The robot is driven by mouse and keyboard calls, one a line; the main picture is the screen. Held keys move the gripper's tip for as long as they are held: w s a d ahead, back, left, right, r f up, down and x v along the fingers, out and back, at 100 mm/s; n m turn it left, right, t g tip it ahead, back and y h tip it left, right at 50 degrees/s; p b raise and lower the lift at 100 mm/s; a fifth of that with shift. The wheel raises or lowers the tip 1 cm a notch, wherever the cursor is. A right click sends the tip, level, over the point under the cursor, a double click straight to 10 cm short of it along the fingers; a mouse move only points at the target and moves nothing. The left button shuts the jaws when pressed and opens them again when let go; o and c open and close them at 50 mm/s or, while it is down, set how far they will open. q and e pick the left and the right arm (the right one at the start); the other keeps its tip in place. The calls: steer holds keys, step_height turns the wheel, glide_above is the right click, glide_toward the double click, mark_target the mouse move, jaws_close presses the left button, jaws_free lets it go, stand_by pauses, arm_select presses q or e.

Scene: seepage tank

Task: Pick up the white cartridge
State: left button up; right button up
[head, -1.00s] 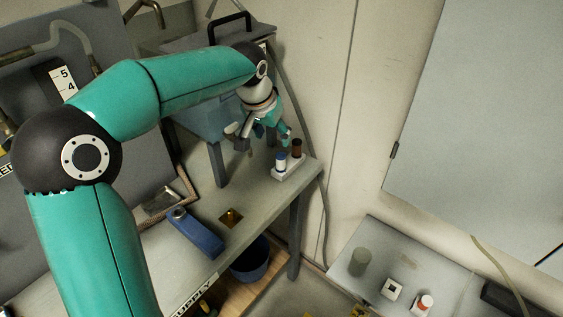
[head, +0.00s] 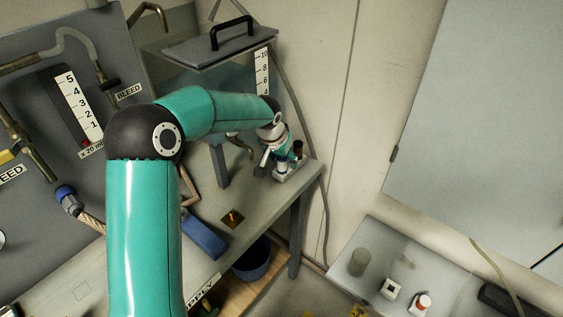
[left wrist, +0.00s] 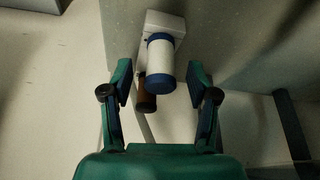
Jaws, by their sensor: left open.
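The white cartridge (left wrist: 161,57) with blue ends shows in the left wrist view, standing out from a white holder block (left wrist: 165,22). A brown cartridge (left wrist: 147,101) is beside it, partly hidden behind it. My left gripper (left wrist: 160,80) is open, with one finger on each side of the white cartridge and visible gaps to both. In the head view my left gripper (head: 272,164) is at the holder (head: 288,174) near the bench's far right corner, largely hiding the white cartridge. The brown cartridge (head: 298,148) shows behind it. My right gripper is not in view.
A tank with a handled lid (head: 220,42) stands behind. A blue bucket (head: 252,260) is below the bench edge. A side table (head: 375,262) stands at right.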

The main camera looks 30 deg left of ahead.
arm_select(q)
steer(key=shift+c, duration=0.4)
jaws_close()
